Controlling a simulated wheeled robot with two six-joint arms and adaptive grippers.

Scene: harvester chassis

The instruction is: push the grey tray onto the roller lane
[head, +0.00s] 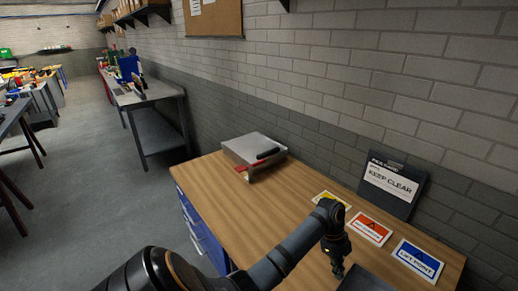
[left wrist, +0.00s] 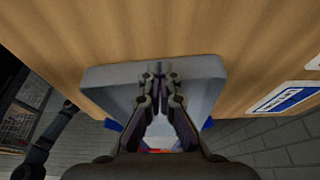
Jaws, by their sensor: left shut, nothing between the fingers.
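The grey tray (head: 366,282) shows only in part at the bottom edge of the head view, on the wooden bench. In the left wrist view the tray (left wrist: 98,82) fills the middle, with its rim and rounded corners toward the wood. My left gripper (head: 338,272) is shut and empty, pointing down beside the tray in the head view. In the left wrist view its fingertips (left wrist: 157,70) overlap the tray's rim; whether they touch it I cannot tell. The gripper hides the tray's middle. I cannot make out the roller lane. My right gripper is not in view.
Yellow, red (head: 369,229) and blue (head: 417,260) cards lie along the bench's wall side. A KEEP CLEAR sign (head: 389,186) leans at the brick wall. A grey box (head: 253,149) with a red-and-black tool stands at the far end. The wood (head: 250,210) between is clear.

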